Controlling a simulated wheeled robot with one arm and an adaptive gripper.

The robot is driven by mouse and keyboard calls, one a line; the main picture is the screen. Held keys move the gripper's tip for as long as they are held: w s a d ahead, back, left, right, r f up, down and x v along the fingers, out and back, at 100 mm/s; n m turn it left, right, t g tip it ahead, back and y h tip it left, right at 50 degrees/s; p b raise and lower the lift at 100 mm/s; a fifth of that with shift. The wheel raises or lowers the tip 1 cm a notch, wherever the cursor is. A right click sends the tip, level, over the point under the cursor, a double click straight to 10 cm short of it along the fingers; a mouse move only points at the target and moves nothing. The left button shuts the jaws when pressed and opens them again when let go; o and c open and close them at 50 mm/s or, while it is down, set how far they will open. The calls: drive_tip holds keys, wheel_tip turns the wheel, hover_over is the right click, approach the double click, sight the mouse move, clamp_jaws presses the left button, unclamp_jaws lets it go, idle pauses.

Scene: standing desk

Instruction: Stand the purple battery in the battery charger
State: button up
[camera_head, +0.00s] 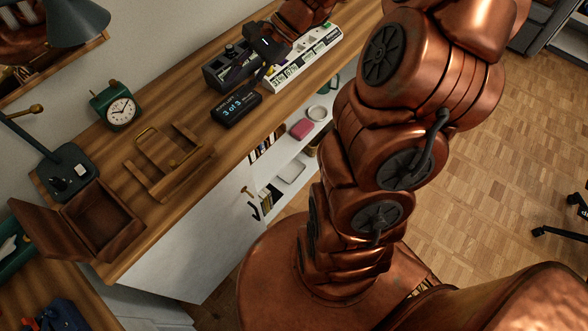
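My gripper (250,76) is at the far part of the wooden desk, its dark fingers pointing down and left over a black box (213,77) and beside a long white device (280,83) with several small displays. I cannot tell for certain which of these two is the battery charger. The purple battery does not show clearly; it may be hidden by my gripper. The fingers are small and dark against the black box, so whether they are open or shut on something is unclear.
A black display block (237,109) reading "3 of 3" lies in front of the black box. Bare desk lies between stand and display block.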

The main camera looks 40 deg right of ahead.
drive_tip(key=s+a+n+g+h, duration=0.35)
drive_tip(key=s+a+n, duration=0.45)
drive_tip(key=s, duration=0.4)
drive_tip(key=s+d+n+h, duration=0.3)
drive_tip(key=s+n+h, duration=0.2)
drive_tip(key=s, duration=0.7)
drive_tip(key=shift+s+d+f+n+h, duration=0.25)
drive_tip(key=shift+f+n+h, duration=0.15)
drive_tip(key=shift+n, duration=0.4)
